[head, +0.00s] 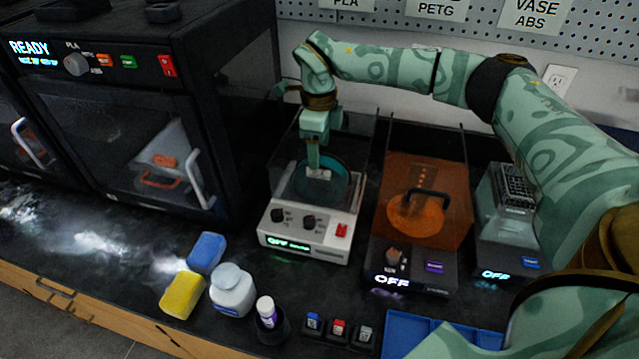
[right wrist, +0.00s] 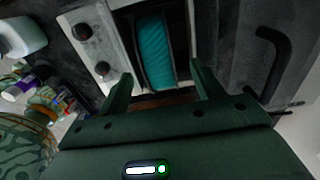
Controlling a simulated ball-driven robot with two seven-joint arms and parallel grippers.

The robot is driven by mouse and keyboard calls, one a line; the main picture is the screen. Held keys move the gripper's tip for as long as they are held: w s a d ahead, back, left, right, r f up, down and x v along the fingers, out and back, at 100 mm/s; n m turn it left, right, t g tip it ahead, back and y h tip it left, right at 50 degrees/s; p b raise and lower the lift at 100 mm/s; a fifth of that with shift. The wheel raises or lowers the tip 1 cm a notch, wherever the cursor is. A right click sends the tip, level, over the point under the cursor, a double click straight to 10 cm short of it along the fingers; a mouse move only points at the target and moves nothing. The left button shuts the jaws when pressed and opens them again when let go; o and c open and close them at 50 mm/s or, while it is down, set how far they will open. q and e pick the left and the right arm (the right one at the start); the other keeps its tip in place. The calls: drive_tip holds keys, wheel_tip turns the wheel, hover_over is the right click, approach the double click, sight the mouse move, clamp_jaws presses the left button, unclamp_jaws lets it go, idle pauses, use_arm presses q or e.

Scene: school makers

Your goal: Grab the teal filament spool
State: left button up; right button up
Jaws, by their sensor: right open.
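The teal filament spool (head: 338,186) sits in a white-fronted machine (head: 304,240) on the dark counter in the head view. In the right wrist view the spool (right wrist: 153,52) stands on edge between dark flanges, with teal filament wound around it. My right gripper (head: 318,170) reaches down over the machine, at the spool. In the right wrist view my right gripper (right wrist: 162,82) is open, with one finger on each side of the spool's near end. Clear gaps show between both fingers and the spool. My left gripper is not in view.
An orange-lidded machine (head: 415,215) stands right of the white-fronted one, and a large black printer (head: 130,110) stands left. A white bottle (head: 232,290), blue sponge (head: 206,252) and yellow sponge (head: 183,295) are in front. A blue tray (head: 405,330) lies at the front right.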

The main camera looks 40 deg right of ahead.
sight(321, 159)
drive_tip(key=f, duration=0.2)
drive_tip(key=f+b, duration=0.2)
drive_tip(key=f, duration=0.1)
drive_tip(key=shift+s+d+f, duration=0.1)
drive_tip(key=shift+s+f, duration=0.2)
drive_tip(key=shift+f, duration=0.05)
drive_tip(key=shift+r, duration=0.1)
drive_tip(key=c, duration=1.3)
